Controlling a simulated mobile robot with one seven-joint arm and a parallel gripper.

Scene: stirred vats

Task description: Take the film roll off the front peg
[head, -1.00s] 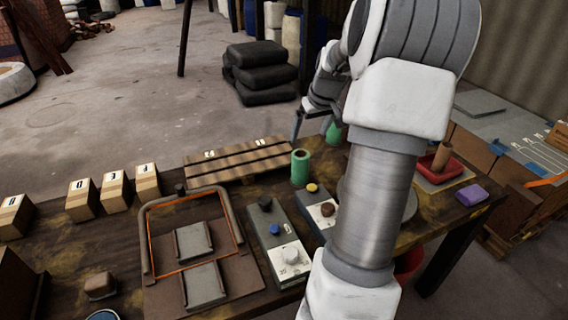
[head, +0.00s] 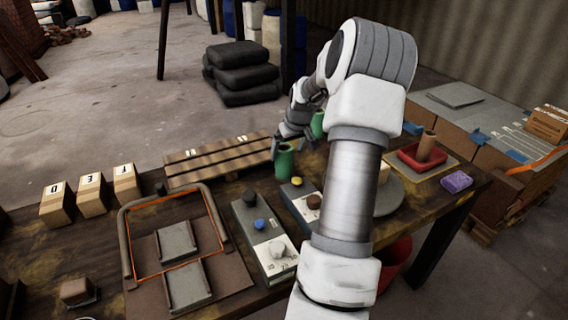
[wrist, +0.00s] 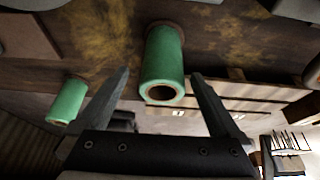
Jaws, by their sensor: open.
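Two green film rolls show. The nearer roll (head: 284,162) stands at the table's far edge, by the slatted wooden rack. The other roll (head: 318,124) is farther back and partly hidden by my arm. My gripper (head: 289,148) is open at the upper end of the nearer roll. In the wrist view, one roll (wrist: 164,60) lies between my open fingers (wrist: 160,76), its hollow end facing the camera, with a gap on both sides. The second roll (wrist: 68,100) is left, outside the left finger. The pegs inside the rolls are not clearly visible.
The slatted rack (head: 217,159) lies close left of the nearer roll. Grey control boxes with knobs (head: 262,235) stand in front of it. A red tray (head: 422,158) and a purple block (head: 456,182) are at the right. Lettered boxes (head: 90,193) stand at the left.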

